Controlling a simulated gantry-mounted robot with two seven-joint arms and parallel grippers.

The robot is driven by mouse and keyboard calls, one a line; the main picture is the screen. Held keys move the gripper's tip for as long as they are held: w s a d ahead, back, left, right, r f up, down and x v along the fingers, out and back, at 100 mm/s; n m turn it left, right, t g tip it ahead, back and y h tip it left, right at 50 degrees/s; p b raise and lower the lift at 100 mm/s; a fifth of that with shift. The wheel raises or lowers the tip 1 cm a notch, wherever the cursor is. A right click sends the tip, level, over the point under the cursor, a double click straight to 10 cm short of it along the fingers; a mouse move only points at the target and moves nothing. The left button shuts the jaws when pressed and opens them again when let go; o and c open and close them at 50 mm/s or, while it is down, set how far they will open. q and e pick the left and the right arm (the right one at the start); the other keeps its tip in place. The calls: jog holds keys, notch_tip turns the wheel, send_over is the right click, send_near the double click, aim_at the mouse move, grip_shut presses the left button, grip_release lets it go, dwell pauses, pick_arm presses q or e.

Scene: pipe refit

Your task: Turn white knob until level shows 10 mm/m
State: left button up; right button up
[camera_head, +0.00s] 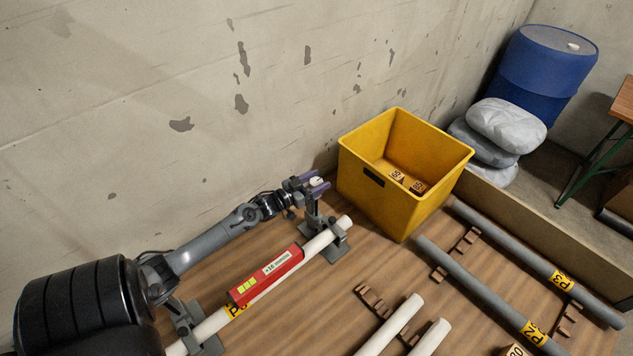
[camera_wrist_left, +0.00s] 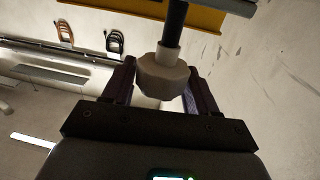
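The white knob (camera_head: 316,182) sits on top of the upright screw at the far pipe support (camera_head: 326,240). My left gripper (camera_head: 309,183) is at the knob with its purple fingers on either side. In the left wrist view the faceted knob (camera_wrist_left: 163,76) fills the gap between the fingertips, and the fingers appear to touch it. A red level (camera_head: 266,275) lies along the white pipe (camera_head: 212,324), which rests on the far support and a near support (camera_head: 186,318). The level's display has green-yellow blocks and a number too small to read surely. My right gripper is not in view.
A yellow crate (camera_head: 364,200) with small tagged blocks stands just right of the knob. Grey pipes (camera_head: 480,285) and shorter white pipes (camera_head: 392,325) lie to the right on brown racks. The concrete wall (camera_head: 200,100) is close behind my left arm.

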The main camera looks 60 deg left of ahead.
pick_arm(q)
jog(key=c, duration=0.5)
jog(key=shift+c, duration=0.2)
